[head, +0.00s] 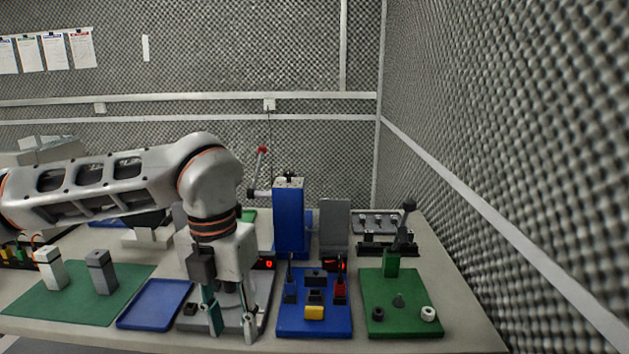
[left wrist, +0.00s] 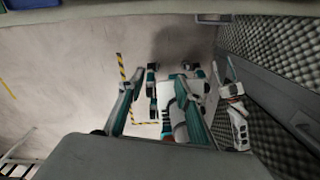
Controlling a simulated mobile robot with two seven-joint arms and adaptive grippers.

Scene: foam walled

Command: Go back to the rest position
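My left gripper (head: 230,322) hangs below its wrist in the head view, pointing down over the grey fixture on the table. Its two teal fingers stand apart with nothing visible between them. In the left wrist view the fingers (left wrist: 158,95) are also spread, with a clear gap. Beyond them that view shows the floor and white, black and reddish parts that look like my own body.
A blue tray (head: 155,304) lies left of the gripper, with a green mat (head: 62,304) beyond it. A blue board (head: 314,328) and a green board (head: 400,322) carry small parts on the right. A blue lever press (head: 289,222) stands behind. A foam wall (head: 520,150) closes the right side.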

